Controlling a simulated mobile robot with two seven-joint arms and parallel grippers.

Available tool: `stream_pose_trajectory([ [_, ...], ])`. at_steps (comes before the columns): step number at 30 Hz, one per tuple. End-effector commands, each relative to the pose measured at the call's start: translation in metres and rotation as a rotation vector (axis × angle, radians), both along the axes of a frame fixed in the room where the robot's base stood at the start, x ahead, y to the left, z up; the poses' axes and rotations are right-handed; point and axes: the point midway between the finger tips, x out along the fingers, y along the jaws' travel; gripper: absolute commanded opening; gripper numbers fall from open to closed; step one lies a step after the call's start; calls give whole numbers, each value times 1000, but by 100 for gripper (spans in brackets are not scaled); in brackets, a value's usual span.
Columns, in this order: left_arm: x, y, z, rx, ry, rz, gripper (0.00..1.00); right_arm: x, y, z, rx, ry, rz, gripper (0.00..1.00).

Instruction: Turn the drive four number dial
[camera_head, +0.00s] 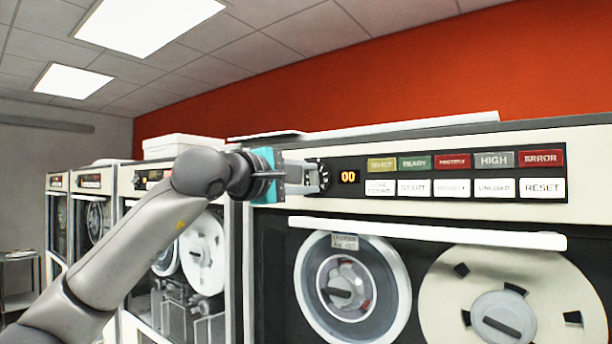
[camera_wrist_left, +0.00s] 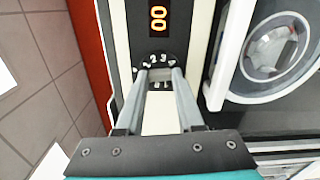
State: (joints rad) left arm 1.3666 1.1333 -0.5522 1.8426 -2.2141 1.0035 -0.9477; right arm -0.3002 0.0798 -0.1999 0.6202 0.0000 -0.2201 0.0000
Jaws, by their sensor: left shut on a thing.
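The number dial (camera_head: 322,176) is a small round black dial with white numerals on the tape drive's control panel. In the left wrist view the dial (camera_wrist_left: 158,60) shows the numerals 2 and 3 near its top edge. My left gripper (camera_head: 318,178) is at the dial, and its two fingers reach to it in the left wrist view (camera_wrist_left: 160,76). It is shut on the dial's knob, which the fingers mostly hide. A display (camera_head: 348,177) just right of the dial reads 00 in orange. My right gripper is not in view.
Coloured and white buttons (camera_head: 465,174) line the panel right of the display. Below, a white handle bar (camera_head: 425,233) juts out above two tape reels (camera_head: 352,287). More tape drives (camera_head: 92,215) stand to the left.

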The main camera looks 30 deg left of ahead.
Motion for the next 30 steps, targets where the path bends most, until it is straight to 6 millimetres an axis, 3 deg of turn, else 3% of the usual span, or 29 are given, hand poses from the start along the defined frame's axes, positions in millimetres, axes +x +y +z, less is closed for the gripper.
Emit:
stream_pose_trajectory([
  [9, 0, -1, 0, 96, -8, -2, 0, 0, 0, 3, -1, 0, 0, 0],
  [23, 0, -1, 0, 107, -9, -2, 0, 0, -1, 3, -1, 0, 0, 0],
  [24, 0, -1, 0, 107, -9, -2, 38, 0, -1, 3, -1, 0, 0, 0],
  [30, 0, -1, 0, 107, -8, -1, 61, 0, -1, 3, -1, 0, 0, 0],
])
